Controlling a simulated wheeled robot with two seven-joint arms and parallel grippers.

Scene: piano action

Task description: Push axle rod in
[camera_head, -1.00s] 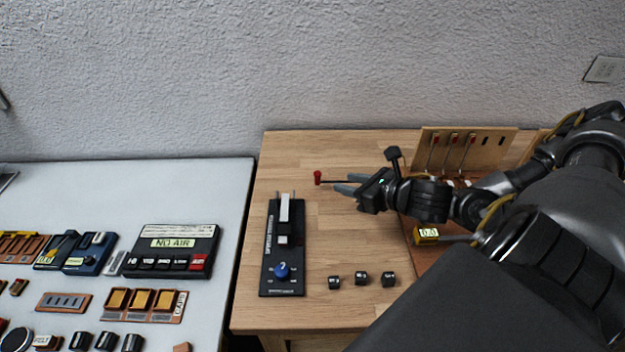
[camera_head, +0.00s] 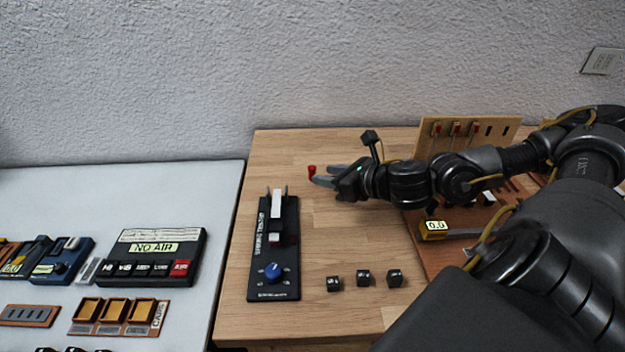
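The axle rod's red knob (camera_head: 312,170) shows on the wooden table (camera_head: 330,225), just past my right fingertips. The rod's shaft is mostly hidden by the fingers. My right gripper (camera_head: 320,175) reaches in from the right, low over the table, with its fingertips right at the knob. Whether the fingers are closed on the rod or only around it is too small to tell. The brown action stand (camera_head: 455,255) with an upright wooden panel (camera_head: 468,144) is at the right, partly covered by my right arm. My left gripper is out of view.
A black slider panel with a blue knob (camera_head: 274,272) lies left of the gripper. Several small black blocks (camera_head: 364,278) sit in front. A yellow 0.0 gauge (camera_head: 434,227) is on the stand. A grey table (camera_head: 225,195) with keypads is at the left.

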